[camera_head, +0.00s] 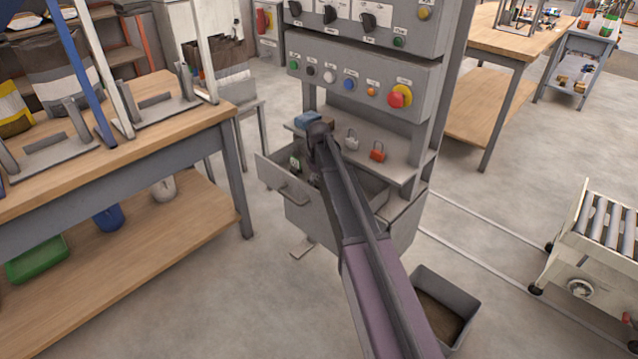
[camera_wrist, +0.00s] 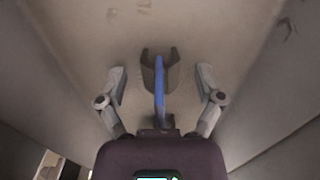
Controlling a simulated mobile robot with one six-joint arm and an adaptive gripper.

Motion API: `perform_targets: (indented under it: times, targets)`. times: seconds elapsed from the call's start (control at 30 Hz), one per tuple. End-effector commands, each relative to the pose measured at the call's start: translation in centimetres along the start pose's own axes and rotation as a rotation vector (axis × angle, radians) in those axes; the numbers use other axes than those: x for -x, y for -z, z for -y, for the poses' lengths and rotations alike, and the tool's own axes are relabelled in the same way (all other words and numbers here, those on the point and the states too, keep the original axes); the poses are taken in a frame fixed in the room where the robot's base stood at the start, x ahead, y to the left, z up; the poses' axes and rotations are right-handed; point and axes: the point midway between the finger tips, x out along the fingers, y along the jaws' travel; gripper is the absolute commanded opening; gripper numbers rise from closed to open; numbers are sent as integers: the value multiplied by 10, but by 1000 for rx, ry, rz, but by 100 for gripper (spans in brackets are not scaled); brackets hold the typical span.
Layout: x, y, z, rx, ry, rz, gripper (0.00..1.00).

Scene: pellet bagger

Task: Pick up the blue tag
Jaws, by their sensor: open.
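The blue tag (camera_wrist: 159,80) shows in the wrist view as a narrow blue strip. It is seen nearly edge-on in front of a small dark grey notched piece; I cannot tell if the two are joined. My gripper (camera_wrist: 162,92) is open, with one finger on each side of the strip and a gap on both sides.
A shelf (camera_head: 400,163) above the drawer holds a blue item (camera_head: 306,118), a grey padlock (camera_head: 351,140) and a red padlock (camera_head: 377,151). Sloping grey walls flank my gripper in the wrist view. A grey bin (camera_head: 468,298) stands on the floor, and a wooden bench (camera_head: 190,105) is at left.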

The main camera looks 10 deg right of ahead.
Motion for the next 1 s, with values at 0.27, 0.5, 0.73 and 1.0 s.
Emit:
perform_targets:
  times: [0.27,0.5,0.73,1.0]
  targets:
    - [0,0,0,0,0,0,86]
    - [0,0,0,0,0,0,14]
    - [0,0,0,1,0,0,0]
    - [2,0,1,1,0,0,0]
